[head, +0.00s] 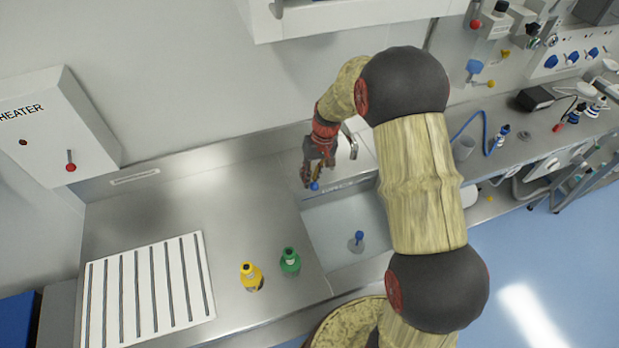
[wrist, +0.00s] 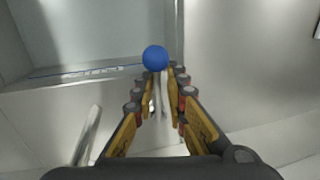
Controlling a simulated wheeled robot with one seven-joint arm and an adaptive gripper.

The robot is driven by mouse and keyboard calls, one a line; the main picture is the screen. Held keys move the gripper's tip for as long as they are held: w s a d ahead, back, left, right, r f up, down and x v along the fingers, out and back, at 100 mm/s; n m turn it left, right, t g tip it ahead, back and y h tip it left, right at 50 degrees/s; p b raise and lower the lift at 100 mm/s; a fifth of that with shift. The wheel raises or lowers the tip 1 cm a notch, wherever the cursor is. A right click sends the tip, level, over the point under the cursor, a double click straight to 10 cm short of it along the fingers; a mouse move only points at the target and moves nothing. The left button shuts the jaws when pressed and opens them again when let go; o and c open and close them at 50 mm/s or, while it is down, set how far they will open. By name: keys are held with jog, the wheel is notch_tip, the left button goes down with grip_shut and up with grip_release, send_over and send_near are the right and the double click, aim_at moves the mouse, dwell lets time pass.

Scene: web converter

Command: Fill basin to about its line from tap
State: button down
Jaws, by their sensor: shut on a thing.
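The basin (head: 330,225) is a steel sink set in the counter, partly hidden behind my arm; its wall also shows in the wrist view (wrist: 90,50). A blue line (wrist: 85,71) runs along it there. I cannot tell the water level. The curved metal tap (head: 350,142) stands behind the basin. My gripper (head: 314,176) is at the basin's back left, pointing down, shut on a thin lever (wrist: 157,92) with a blue ball knob (wrist: 155,58). The knob is just beyond my fingertips. A blue-topped piece (head: 359,237) stands inside the basin.
A yellow bottle (head: 251,276) and a green bottle (head: 290,262) stand on the counter left of the basin. A slotted white rack (head: 148,290) lies farther left. A heater box (head: 55,130) is on the wall. A cabinet (head: 340,15) hangs above.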

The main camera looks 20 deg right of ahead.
jog(key=shift+d, duration=0.2)
jog(key=c, duration=2)
grip_release()
jog(key=shift+s+d, duration=0.1)
jog(key=shift+d, duration=0.1)
jog(key=shift+o, duration=0.2)
notch_tip(320, 180, up, 12)
jog(key=d, duration=0.2)
jog(key=shift+d+f, duration=0.1)
jog(key=shift+d, duration=0.05)
